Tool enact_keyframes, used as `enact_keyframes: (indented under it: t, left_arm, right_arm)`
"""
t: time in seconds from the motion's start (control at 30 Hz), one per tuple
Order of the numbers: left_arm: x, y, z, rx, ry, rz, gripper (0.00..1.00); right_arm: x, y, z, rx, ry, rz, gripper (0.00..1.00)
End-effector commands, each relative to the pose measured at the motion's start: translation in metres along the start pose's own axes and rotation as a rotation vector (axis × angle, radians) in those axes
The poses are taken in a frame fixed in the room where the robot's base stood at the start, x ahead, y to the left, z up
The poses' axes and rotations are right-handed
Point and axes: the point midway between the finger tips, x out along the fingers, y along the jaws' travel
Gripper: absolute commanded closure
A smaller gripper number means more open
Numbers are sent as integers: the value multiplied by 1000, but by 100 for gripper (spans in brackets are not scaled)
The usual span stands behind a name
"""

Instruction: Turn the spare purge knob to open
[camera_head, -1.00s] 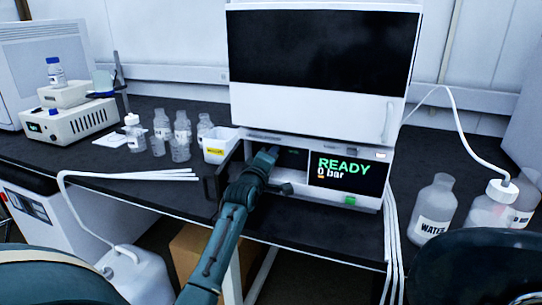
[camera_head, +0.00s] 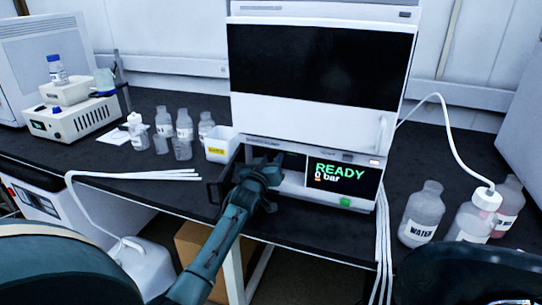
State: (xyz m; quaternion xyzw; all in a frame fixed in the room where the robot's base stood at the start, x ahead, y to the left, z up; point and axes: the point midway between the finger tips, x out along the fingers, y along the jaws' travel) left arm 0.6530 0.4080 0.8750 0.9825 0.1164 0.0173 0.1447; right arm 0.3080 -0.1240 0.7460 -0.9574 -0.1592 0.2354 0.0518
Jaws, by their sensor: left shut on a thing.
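The white instrument stack (camera_head: 310,118) stands at the middle of the bench. Its lower module has a screen (camera_head: 343,174) reading "READY" and "0 bar". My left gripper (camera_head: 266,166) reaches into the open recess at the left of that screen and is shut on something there. The purge knob is not visible; my gripper and wrist cover that part of the module, so I cannot tell the knob's position. My right gripper is not in view.
A white bin with a yellow label (camera_head: 219,145) stands just left of the recess, by a dark handle-like bracket (camera_head: 216,190). Clear bottles (camera_head: 184,124) stand farther left. A water bottle (camera_head: 421,214) and tubing (camera_head: 450,125) are at the right.

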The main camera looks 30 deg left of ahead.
Motion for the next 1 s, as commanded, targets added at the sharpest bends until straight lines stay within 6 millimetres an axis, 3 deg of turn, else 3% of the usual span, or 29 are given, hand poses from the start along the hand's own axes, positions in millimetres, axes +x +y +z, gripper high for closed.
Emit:
enact_keyframes:
  t: [0.5,1.0]
  left_arm:
    - [0,2,0,423,-2,1,91]
    - [0,2,1,570,-2,0,91]
  right_arm:
    - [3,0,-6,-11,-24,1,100]
    - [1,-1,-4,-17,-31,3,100]
